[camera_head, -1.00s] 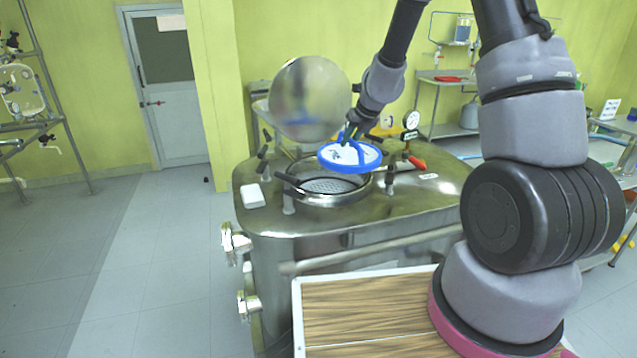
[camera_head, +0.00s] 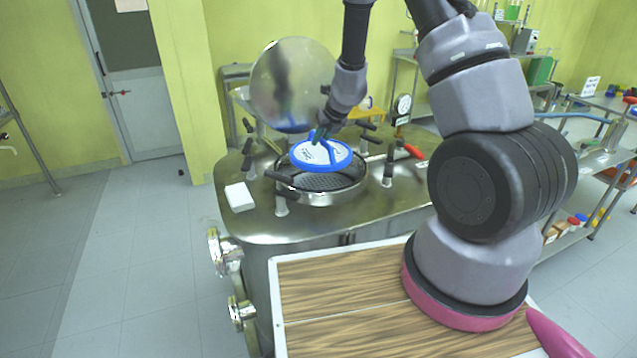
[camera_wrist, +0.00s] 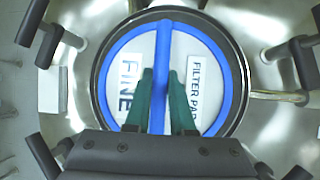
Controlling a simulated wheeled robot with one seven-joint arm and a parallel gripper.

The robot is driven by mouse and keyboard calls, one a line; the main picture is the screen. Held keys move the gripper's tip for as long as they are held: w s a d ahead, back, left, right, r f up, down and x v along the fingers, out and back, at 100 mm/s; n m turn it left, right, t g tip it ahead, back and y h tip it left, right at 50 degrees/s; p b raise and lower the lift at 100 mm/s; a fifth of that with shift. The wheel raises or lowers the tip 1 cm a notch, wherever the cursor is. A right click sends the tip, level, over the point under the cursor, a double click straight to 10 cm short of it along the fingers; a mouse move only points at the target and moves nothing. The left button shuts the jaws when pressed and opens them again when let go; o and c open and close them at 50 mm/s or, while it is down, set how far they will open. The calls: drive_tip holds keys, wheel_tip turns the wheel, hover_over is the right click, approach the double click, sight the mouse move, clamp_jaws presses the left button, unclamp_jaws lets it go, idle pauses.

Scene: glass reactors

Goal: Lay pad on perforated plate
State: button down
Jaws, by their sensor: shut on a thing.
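The pad is a white disc with a blue rim and a blue bar across it (camera_head: 313,154). In the wrist view it reads "FINE" and "FILTER PAD" (camera_wrist: 205,72). My gripper (camera_wrist: 160,92) is shut on the pad's blue bar; in the head view it comes down onto the pad from above (camera_head: 325,135). The pad hangs over the round opening of the steel vessel, roughly level. The perforated plate (camera_head: 325,182) shows as a dark, dotted surface inside the opening, below the pad. In the wrist view the pad covers nearly all of the opening, hiding the plate.
The steel vessel (camera_head: 240,222) has black-handled clamps (camera_head: 388,165) around its opening. Its round lid (camera_head: 292,85) stands open behind. A white block (camera_head: 239,197) lies on the vessel top at left. A gauge (camera_head: 401,107) and a red-handled lever (camera_head: 412,151) stand at right.

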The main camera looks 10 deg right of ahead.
wheel_tip(320, 180, down, 10)
drive_tip(key=shift+f, duration=0.1)
idle(0.4)
drive_tip(key=shift+f, duration=0.55)
drive_tip(key=c, duration=0.8)
unclamp_jaws()
drive_tip(key=shift+o, duration=0.2)
